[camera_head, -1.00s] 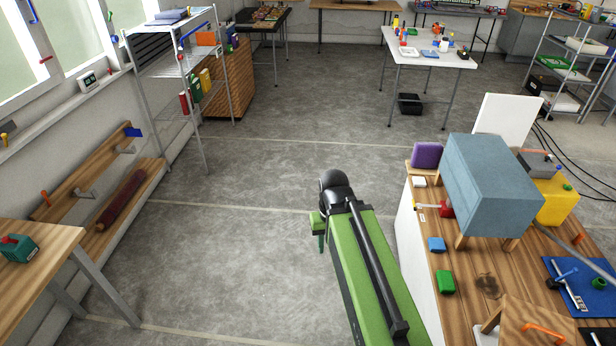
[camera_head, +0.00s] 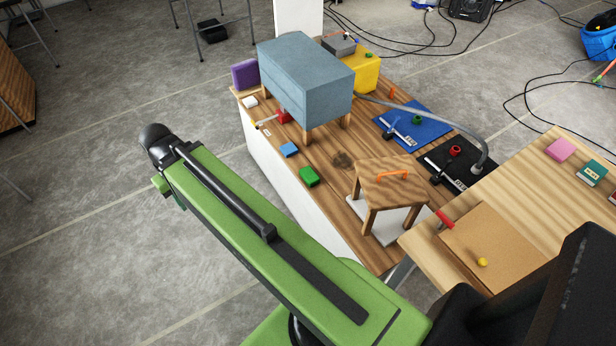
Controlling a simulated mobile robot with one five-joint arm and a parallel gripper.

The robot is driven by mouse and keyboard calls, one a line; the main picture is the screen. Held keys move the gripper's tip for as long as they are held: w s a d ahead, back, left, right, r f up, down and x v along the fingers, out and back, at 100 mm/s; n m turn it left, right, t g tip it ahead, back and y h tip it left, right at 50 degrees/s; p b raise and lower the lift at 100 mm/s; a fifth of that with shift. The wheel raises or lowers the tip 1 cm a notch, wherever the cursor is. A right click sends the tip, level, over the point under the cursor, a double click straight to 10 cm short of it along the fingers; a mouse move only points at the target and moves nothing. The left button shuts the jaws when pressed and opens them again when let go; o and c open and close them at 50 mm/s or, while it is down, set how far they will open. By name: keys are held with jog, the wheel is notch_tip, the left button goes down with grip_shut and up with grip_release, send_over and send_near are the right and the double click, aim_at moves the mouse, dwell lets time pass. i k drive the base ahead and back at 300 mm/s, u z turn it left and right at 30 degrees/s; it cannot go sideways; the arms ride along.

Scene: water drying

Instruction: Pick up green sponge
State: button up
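A small green block (camera_head: 309,176), which looks like the green sponge, lies on the wooden top of the white-sided counter near its left edge. A blue block (camera_head: 289,149) lies just behind it. My green arm reaches toward the upper left, over the floor left of the counter. The arm is apart from the green block in the picture.
A blue-grey box on legs (camera_head: 306,82) stands behind the green block. A small wooden stool (camera_head: 391,184) stands to its right. A lighter wooden table (camera_head: 540,200) adjoins at the right.

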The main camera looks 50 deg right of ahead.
aim_at(310, 177)
jog(key=z, duration=0.45)
jog(key=k, duration=1.35)
jog(key=z, duration=0.1)
jog(key=i, duration=1.25)
jog(key=u, duration=0.85)
jog(key=i, duration=0.6)
jog(key=u, duration=0.55)
jog(key=i, duration=0.55)
jog(key=z, duration=0.2)
